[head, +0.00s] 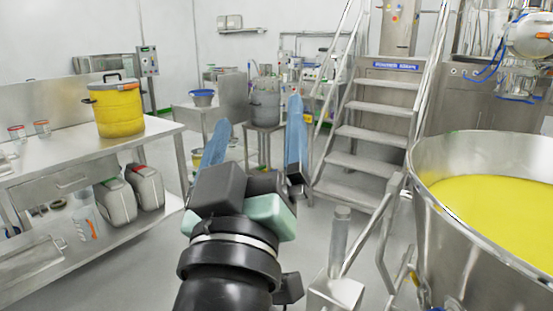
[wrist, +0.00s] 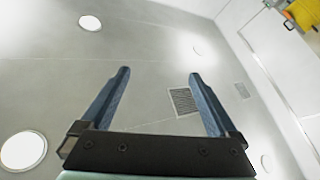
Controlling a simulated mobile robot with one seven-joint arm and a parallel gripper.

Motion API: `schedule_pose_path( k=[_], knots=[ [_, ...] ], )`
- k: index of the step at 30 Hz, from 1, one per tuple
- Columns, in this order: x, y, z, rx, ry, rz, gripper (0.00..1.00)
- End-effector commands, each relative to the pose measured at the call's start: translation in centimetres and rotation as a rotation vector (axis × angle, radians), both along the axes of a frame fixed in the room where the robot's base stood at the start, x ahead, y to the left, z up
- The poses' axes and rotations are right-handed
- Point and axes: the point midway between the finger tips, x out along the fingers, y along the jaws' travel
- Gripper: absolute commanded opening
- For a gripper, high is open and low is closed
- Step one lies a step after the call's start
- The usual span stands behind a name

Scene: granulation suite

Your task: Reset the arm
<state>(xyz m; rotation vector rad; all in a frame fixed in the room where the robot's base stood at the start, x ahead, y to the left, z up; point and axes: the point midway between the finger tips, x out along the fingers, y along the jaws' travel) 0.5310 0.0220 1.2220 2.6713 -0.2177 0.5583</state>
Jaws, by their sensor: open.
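My gripper (head: 252,140) is in the middle of the head view, on my black arm that comes up from the bottom edge. Its two blue fingers stand wide apart with nothing between them. In the wrist view my gripper (wrist: 158,75) also shows open and empty. That view faces a pale ceiling with round lights (wrist: 90,22) and square vents (wrist: 184,101), tilted to one side. The gripper appears raised in the open room and touches nothing that I can see.
A steel bench (head: 75,158) stands at left with a yellow drum (head: 117,108) on top and jerrycans (head: 146,187) on its lower shelf. A large steel bowl of yellow material (head: 480,262) fills the right. Steel stairs (head: 362,160) rise behind. Grey floor lies between.

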Motion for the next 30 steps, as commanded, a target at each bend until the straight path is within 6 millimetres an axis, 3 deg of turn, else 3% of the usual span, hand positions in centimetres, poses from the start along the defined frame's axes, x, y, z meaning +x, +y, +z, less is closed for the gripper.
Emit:
schedule_pose_path(
  k=[1, 6, 9, 21, 25, 30],
  knots=[
    [-2.1, -0.9, 3.6, 0.086, -0.110, 0.059, 0.95],
    [-10.4, -2.6, 13.2, 0.322, -0.437, 0.323, 0.95],
    [-9.4, -2.2, 17.2, 0.314, -0.403, 0.311, 0.95],
    [-9.2, -2.1, 28.5, 0.311, -0.395, 0.308, 0.95],
    [-9.1, -2.1, 30.3, 0.310, -0.394, 0.308, 0.95],
    [-9.1, -2.1, 31.0, 0.311, -0.393, 0.307, 0.95]
  ],
)
